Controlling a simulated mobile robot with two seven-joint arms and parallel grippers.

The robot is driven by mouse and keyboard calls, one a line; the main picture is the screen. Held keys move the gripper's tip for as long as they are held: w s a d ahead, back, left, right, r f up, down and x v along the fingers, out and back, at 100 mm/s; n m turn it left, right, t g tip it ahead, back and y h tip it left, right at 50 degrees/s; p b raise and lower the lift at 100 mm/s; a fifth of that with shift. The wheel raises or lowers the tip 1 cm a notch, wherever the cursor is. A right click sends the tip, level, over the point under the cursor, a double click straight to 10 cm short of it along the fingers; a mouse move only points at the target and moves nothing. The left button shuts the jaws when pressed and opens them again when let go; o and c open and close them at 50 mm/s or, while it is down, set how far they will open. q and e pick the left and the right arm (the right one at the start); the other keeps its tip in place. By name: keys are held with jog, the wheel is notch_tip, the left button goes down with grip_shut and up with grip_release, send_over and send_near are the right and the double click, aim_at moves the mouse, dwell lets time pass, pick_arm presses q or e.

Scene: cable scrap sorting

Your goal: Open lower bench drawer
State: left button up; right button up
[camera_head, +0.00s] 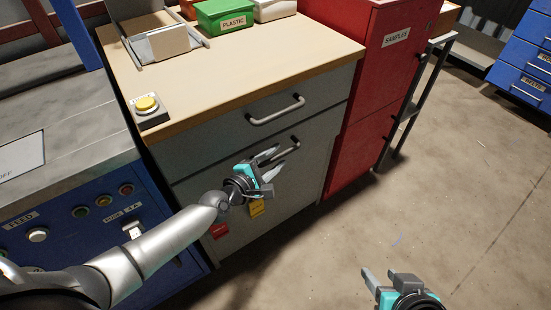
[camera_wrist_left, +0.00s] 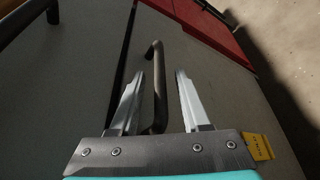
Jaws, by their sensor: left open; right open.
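The grey bench (camera_head: 330,125) has two drawer fronts, and both look shut. The lower drawer's bar handle (camera_head: 288,146) is partly hidden by my left gripper in the head view. My left gripper (camera_head: 279,156) is open in front of the lower drawer. The upper drawer handle (camera_head: 276,110) is above. My right gripper (camera_head: 390,276) is open and empty over the floor at the lower right.
A red cabinet (camera_head: 365,110) stands right beside the bench. A blue machine (camera_head: 90,225) with buttons stands to the left. On the bench top are a green bin (camera_head: 222,14), a tray and a yellow button (camera_head: 147,104). The floor (camera_head: 430,200) in front is clear.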

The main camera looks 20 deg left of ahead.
pick_arm(q)
jog(key=shift+w, duration=0.1)
grip_shut()
dwell(0.4)
dwell(1.1)
